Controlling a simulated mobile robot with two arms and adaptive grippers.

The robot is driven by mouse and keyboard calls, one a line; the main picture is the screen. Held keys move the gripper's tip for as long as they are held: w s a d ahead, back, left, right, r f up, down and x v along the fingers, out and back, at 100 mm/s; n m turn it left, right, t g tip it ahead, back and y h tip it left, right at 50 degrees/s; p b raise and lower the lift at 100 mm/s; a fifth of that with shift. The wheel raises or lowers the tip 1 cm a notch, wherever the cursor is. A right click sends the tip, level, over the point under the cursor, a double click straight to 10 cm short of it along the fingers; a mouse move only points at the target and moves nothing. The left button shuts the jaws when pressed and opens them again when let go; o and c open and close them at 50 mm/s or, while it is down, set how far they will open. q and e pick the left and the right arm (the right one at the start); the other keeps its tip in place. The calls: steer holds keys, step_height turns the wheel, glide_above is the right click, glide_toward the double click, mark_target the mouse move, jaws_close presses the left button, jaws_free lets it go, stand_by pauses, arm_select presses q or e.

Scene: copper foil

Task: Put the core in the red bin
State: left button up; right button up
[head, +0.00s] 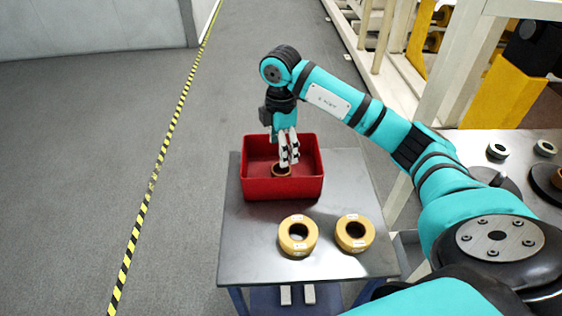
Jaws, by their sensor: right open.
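The red bin (283,189) stands at the back of a small metal table. Two more tan cores with white labels, a left one (285,241) and a right one (369,236), lie on the table in front of the bin. My left gripper is not in view.
The metal table (236,262) has bare room left of the cores. At the right, another metal surface (520,147) holds several rings and dark discs beside a pale frame. Black-and-yellow floor tape (151,186) runs along the open floor at left.

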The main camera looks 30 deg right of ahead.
steer(key=shift+r, duration=1.95)
